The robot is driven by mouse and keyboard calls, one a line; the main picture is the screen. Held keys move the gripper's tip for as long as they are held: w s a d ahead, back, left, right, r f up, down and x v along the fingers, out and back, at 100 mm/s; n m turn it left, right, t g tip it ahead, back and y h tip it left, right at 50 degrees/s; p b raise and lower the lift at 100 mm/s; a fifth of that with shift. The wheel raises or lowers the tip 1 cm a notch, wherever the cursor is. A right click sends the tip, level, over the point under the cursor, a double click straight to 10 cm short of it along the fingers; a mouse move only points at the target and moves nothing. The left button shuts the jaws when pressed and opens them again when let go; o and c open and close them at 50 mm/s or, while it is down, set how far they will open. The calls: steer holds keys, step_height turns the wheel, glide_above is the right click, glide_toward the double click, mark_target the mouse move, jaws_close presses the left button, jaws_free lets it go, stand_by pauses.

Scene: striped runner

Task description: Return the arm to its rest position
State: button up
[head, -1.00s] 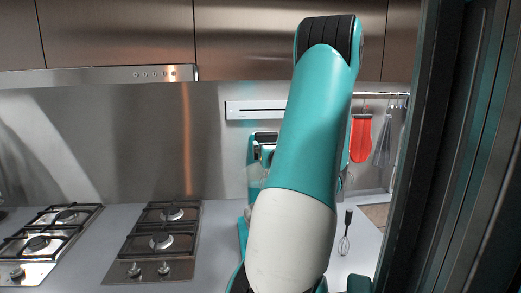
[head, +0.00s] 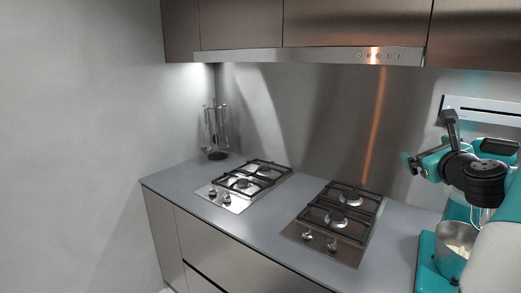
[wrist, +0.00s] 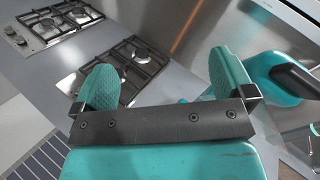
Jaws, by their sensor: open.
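My gripper (wrist: 163,80) shows in the wrist view with its two teal fingers wide apart and nothing between them. In the head view my gripper (head: 409,164) is at the right side, in the air above the counter and beyond the right hob. My arm is folded at the right edge of the head view, with its black joint in front of the wall. It hides part of a teal stand mixer (head: 427,268).
Two gas hobs, the left (head: 243,184) and the right (head: 335,220), sit in the grey counter (head: 190,183). A utensil stand (head: 217,155) is at the far left corner. A range hood (head: 300,56) hangs above. The wrist view shows a striped runner (wrist: 40,157) on the floor.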

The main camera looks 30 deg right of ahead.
steer(key=w+a+f+n+y+b, duration=0.1)
steer(key=w+a+n+y, duration=0.25)
steer(key=a+n, duration=0.2)
steer(key=w+a+f+n+y, duration=0.1)
steer(key=w+a+n+y, duration=0.25)
steer(key=a, duration=0.35)
steer(key=w+a+f+n+y+b, duration=0.1)
steer(key=w+a+f+n+y, duration=0.2)
steer(key=a+n, duration=0.35)
steer(key=s+a+f+n+g+y+b, duration=0.25)
steer(key=a+n+g+y, duration=0.35)
steer(key=a+n, duration=0.9)
steer(key=s+a+f+n+g+h+b, duration=0.1)
steer(key=s+a+f+n+g, duration=0.1)
steer(key=s+a+n+g, duration=0.2)
steer(key=s+a+f+n+g+h+b, duration=0.1)
steer(key=s+a+n+g, duration=0.3)
steer(key=s+a+n, duration=0.5)
steer(key=s+f+n, duration=0.1)
steer(key=s, duration=0.2)
steer(key=shift+s+a+f, duration=0.15)
steer(key=shift+s+f, duration=0.15)
